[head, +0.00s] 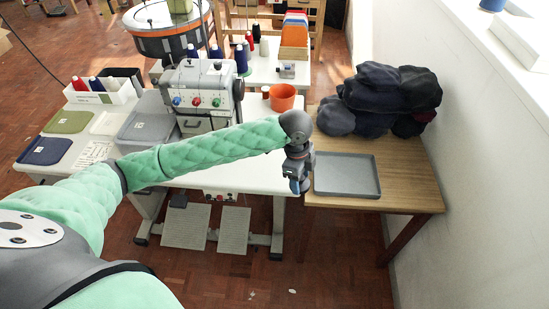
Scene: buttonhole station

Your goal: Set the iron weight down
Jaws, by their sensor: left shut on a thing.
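My left gripper (299,184) points down at the left edge of the wooden side table, just left of the grey tray. It is shut on a small dark thing, which I take to be the iron weight. The gripper hides most of it, so its shape is not clear. I cannot tell whether it touches the table or hangs above it. My right gripper is not in view.
The shallow grey tray (347,190) is empty on the wooden table (410,193). Dark caps (390,92) are piled behind it. An orange cup (282,97) and a sewing machine (203,86) stand on the white table (240,172).

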